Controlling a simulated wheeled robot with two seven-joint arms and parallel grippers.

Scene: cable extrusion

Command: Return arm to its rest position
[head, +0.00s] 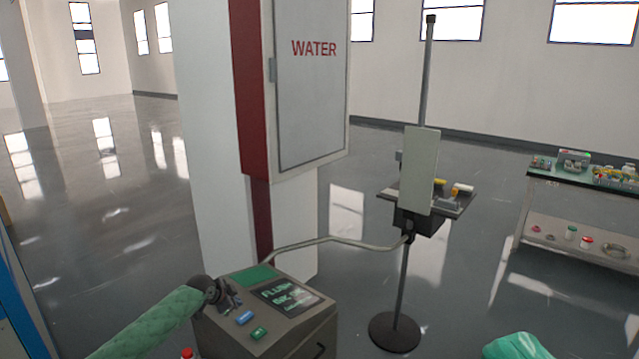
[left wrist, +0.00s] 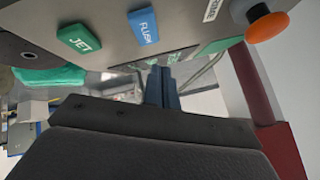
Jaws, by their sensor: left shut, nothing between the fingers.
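My left arm comes in from the lower left of the head view in a green quilted sleeve. Its left gripper (head: 229,300) is just above the left part of the grey control box (head: 300,333). In the left wrist view the fingers (left wrist: 162,86) are together and empty, pointing away from the camera. The box's blue FLUSH button (left wrist: 143,26) and green JET button (left wrist: 85,38) show above the fingers there. I cannot tell whether the fingers touch the panel. My right arm's green sleeve (head: 516,346) shows at the bottom edge; its gripper is out of view.
A white cabinet marked WATER (head: 312,90) stands behind the box. A bent metal pipe (head: 335,239) runs to a stand (head: 395,332) with a small shelf. A workbench (head: 572,182) with parts is at the right. An orange knob (left wrist: 267,26) shows close by in the wrist view.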

